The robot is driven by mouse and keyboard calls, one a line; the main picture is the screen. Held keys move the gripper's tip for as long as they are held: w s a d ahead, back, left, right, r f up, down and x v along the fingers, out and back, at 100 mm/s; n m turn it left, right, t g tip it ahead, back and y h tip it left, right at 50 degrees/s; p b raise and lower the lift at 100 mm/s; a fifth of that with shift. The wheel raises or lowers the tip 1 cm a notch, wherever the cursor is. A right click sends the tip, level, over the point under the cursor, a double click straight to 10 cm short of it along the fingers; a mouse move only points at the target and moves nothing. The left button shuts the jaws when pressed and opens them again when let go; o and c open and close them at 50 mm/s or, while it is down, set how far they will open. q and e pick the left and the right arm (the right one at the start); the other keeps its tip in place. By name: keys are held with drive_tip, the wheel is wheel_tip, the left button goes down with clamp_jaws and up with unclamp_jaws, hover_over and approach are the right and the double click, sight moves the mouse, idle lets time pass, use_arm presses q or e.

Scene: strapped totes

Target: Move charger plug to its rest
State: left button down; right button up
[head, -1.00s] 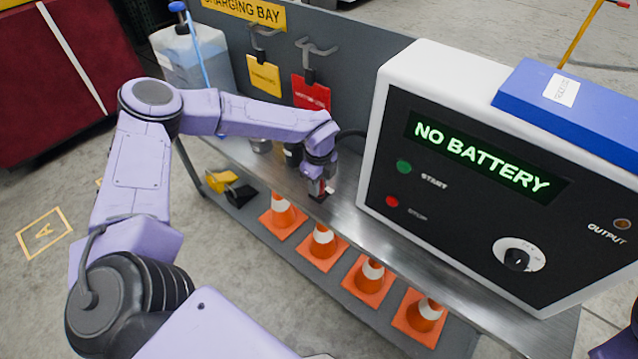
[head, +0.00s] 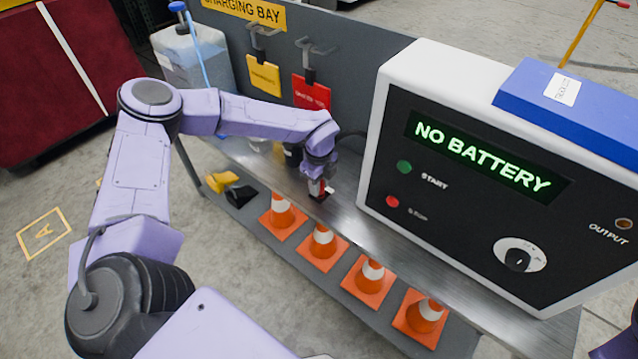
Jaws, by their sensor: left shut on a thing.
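My left gripper (head: 318,191) points down over the metal bench top, left of the charger. It is shut on the charger plug (head: 322,188), a small piece with red and white showing between and beside the fingers. A small dark patch lies right at the fingertips; I cannot tell whether it is the rest, part of the plug or the fingers. A black cable runs behind the wrist toward the charger. My right gripper is not in view.
The white charger (head: 380,130) reading NO BATTERY stands close on the right, with a blue binder (head: 530,95) on top. Red (head: 311,95) and yellow (head: 263,75) tags hang behind. Orange cones (head: 323,243) stand on the lower shelf. A jug (head: 185,60) is at left.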

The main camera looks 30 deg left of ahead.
use_arm(q)
drive_tip(key=shift+f+b, duration=0.55)
drive_tip(key=shift+f, duration=0.05)
idle(0.3)
drive_tip(key=c, duration=0.7)
unclamp_jaws()
drive_tip(key=shift+c, duration=0.2)
wheel_tip(320, 180, up, 11)
drive_tip(key=shift+f, duration=0.2)
drive_tip(key=shift+s+f, duration=0.1)
